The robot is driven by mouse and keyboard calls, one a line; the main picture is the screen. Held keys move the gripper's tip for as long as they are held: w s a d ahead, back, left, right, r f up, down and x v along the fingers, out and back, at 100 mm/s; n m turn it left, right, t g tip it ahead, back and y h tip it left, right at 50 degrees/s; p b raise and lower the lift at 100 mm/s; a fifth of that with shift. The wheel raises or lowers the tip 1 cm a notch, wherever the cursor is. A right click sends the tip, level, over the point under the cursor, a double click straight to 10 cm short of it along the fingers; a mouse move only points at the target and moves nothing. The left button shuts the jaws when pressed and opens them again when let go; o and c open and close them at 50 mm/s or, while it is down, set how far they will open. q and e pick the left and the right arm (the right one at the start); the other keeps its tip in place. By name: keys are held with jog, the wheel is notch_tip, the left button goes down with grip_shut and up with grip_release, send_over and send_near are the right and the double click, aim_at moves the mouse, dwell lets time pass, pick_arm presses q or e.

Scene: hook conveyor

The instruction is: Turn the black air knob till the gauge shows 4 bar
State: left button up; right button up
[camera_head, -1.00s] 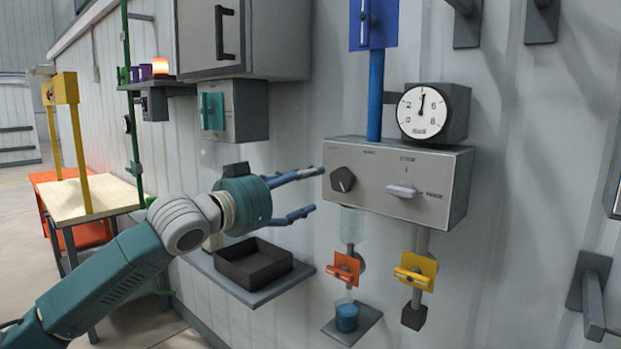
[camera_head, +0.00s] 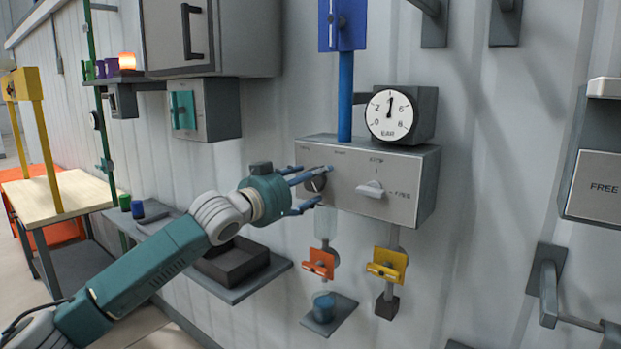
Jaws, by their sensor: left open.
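The black knob (camera_head: 317,183) is on the left of the grey control box (camera_head: 345,205)'s front, partly hidden by my upper finger. My left gripper (camera_head: 318,187) is open, with one finger across the upper part of the knob and the other below it. I cannot tell whether the fingers touch the knob. The round white gauge (camera_head: 389,115) sits on top of the box at the right. Its needle points almost straight up, between the marks 2 and 6. My right gripper is not in view.
A white lever (camera_head: 370,189) is on the same box, right of the knob. Orange (camera_head: 319,263) and yellow (camera_head: 387,264) valve handles hang below. A blue pipe (camera_head: 345,95) rises behind the box. A shelf with a dark tray (camera_head: 232,262) is under my left arm.

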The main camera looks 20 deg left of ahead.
pick_arm(q)
jog(key=c, duration=1.2)
jog(key=shift+o, duration=0.2)
jog(key=shift+n+p, duration=0.35)
jog(key=shift+n, duration=0.15)
jog(key=shift+f+n, duration=0.1)
jog(key=shift+n, duration=0.6)
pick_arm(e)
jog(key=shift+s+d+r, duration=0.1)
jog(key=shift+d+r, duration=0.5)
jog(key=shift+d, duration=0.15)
pick_arm(q)
jog(key=o, duration=1.2)
jog(key=shift+c, duration=0.2)
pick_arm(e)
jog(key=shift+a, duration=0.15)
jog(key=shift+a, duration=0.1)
